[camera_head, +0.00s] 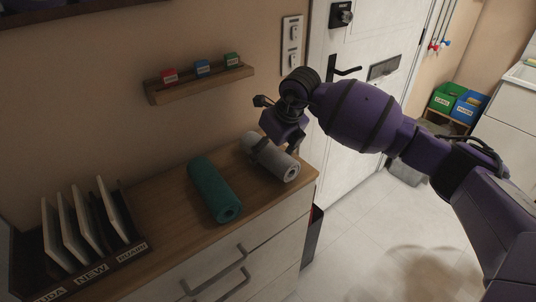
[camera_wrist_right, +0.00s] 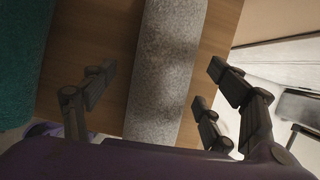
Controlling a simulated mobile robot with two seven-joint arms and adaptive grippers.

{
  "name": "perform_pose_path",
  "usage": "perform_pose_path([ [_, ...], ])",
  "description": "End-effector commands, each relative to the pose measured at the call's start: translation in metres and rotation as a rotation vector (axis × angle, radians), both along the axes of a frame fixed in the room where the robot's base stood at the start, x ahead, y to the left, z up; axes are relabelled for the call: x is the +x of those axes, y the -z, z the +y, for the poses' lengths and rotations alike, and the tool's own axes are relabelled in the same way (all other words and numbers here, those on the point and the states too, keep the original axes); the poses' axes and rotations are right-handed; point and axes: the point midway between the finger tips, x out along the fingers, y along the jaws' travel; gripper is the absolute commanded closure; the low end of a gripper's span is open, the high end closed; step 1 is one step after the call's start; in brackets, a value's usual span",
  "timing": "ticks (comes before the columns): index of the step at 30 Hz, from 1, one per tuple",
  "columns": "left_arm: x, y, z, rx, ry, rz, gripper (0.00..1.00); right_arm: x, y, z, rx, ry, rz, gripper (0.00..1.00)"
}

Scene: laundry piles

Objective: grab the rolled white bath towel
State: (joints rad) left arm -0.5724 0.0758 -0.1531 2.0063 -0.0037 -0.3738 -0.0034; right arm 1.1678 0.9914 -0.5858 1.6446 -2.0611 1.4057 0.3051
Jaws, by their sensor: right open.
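The rolled white bath towel (camera_head: 283,168), pale grey-white in this light, lies on the wooden dresser top near its right end. My right gripper (camera_head: 272,148) is right over it, with the fingers pointing down. In the right wrist view the towel (camera_wrist_right: 166,65) runs between the parted fingers of the right gripper (camera_wrist_right: 158,92). Bare wood shows between the towel and the fingers on each side, so the gripper is open and empty. The gripper hides part of the towel's top in the head view. My left gripper is out of view.
A rolled teal towel (camera_head: 214,190) lies left of the white one, with a small gap. A rack of upright panels (camera_head: 75,240) stands at the dresser's left end. A small wall shelf (camera_head: 200,84) holds coloured blocks. A door (camera_head: 345,130) is behind my right arm.

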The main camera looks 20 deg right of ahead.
Motion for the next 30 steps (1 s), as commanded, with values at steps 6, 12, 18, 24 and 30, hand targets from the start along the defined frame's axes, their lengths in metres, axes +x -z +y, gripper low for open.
perform_pose_path([
  [6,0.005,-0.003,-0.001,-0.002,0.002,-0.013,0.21,0.007,0.018,0.003,0.002,0.001,0.000,0.22],
  [12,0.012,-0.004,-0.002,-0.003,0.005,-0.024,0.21,0.007,0.018,0.003,0.000,0.000,-0.001,0.22],
  [18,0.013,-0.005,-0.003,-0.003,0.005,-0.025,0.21,0.007,0.018,0.003,0.000,0.000,-0.001,0.48],
  [24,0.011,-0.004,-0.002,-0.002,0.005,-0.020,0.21,0.007,0.018,0.003,0.000,0.000,-0.001,0.74],
  [30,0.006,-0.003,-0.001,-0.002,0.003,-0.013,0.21,0.008,0.016,0.003,0.002,0.000,-0.004,0.83],
])
